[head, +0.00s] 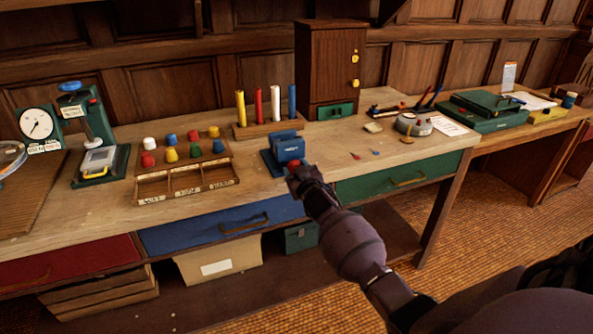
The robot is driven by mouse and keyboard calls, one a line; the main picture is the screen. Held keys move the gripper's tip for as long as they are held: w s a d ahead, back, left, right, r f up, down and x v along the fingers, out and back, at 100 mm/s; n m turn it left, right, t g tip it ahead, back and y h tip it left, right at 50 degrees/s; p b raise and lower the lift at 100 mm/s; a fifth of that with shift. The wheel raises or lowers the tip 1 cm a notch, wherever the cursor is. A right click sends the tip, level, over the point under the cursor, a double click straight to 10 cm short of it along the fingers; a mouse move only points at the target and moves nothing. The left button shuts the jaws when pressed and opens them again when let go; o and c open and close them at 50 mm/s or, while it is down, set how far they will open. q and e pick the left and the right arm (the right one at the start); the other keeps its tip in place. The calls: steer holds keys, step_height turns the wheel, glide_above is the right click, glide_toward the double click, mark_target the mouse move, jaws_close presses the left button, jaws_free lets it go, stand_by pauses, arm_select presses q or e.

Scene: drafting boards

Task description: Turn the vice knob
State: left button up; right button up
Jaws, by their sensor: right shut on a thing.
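The blue vice (290,150) stands near the front edge of the wooden bench, roughly in the middle of the head view. Its red knob (293,165) faces the front and shows only as a small patch of red. My right gripper (298,175) is at the front of the vice, shut on the knob. The gripper hides most of the knob, and its fingers are hard to make out. My right arm reaches in from the lower right. My left gripper is not in view.
A compartment tray (187,184) and several coloured knobs stand left of the vice. A peg rack (268,127) with coloured rods is behind it, and a wooden cabinet (333,65) stands behind to the right.

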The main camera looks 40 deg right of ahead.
steer(key=shift+n, duration=1)
steer(key=o, duration=0.9)
steer(key=p+v, duration=0.1)
steer(key=v, duration=1)
steer(key=shift+d, duration=0.15)
steer(key=shift+w, duration=0.1)
